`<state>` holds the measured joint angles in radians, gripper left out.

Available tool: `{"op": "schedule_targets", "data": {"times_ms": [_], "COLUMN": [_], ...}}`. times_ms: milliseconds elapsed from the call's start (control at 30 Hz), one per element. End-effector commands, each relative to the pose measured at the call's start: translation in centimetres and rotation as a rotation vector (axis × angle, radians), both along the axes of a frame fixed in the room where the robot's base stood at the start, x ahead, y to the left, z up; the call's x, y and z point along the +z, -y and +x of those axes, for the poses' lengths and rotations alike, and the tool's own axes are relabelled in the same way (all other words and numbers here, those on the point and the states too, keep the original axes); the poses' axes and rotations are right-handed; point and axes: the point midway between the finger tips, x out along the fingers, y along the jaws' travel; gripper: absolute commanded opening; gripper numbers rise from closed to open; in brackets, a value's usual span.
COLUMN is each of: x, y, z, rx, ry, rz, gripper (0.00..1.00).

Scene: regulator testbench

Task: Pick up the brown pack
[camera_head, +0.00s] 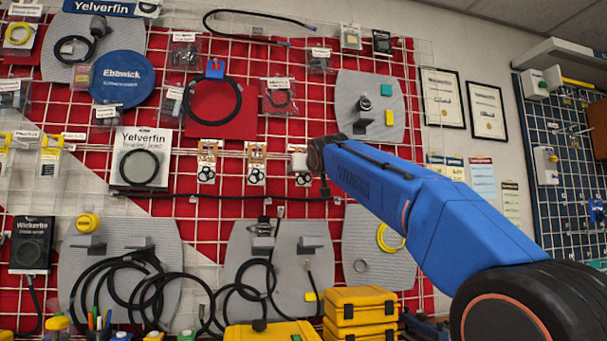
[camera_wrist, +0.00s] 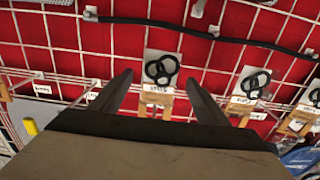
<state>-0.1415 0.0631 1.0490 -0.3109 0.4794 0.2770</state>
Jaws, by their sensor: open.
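Three small packs hang in a row on the wall grid, each with a brown top, a pale card and black rings. In the head view they are the left pack (camera_head: 207,162), the middle pack (camera_head: 256,163) and the right pack (camera_head: 300,163), beside the end of my blue arm. In the wrist view, which looks upside down, one brown pack (camera_wrist: 154,104) shows between the fingers of my gripper (camera_wrist: 160,78). My gripper is open, with one finger on each side of this pack. I cannot tell whether the fingers touch it. Two more packs hang to its right there.
A black hose (camera_head: 240,197) runs across the grid just below the packs. A Yelverfin box (camera_head: 140,160) hangs to their left. Yellow cases (camera_head: 360,305) and looped black hoses are lower down. Grid wires lie close behind the fingers.

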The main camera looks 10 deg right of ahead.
Motion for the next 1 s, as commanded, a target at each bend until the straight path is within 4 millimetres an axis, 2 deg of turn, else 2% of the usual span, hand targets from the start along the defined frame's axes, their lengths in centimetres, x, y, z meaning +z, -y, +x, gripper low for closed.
{"op": "schedule_targets", "data": {"times_ms": [133,400,433,467,600,1000], "x": [0.03,0.05,0.05,0.05,0.05,0.26], "y": [0.01,0.02,0.02,0.02,0.02,0.05], "z": [1.10,1.31,1.31,1.31,1.30,1.07], "rx": [0.000,0.000,0.000,0.000,0.000,0.000], "ry": [0.001,0.001,0.001,0.001,0.001,0.002], "rz": [0.001,0.001,0.001,0.001,0.001,0.001], "gripper": [0.69,0.69,0.66,0.59,0.26,0.25]}}
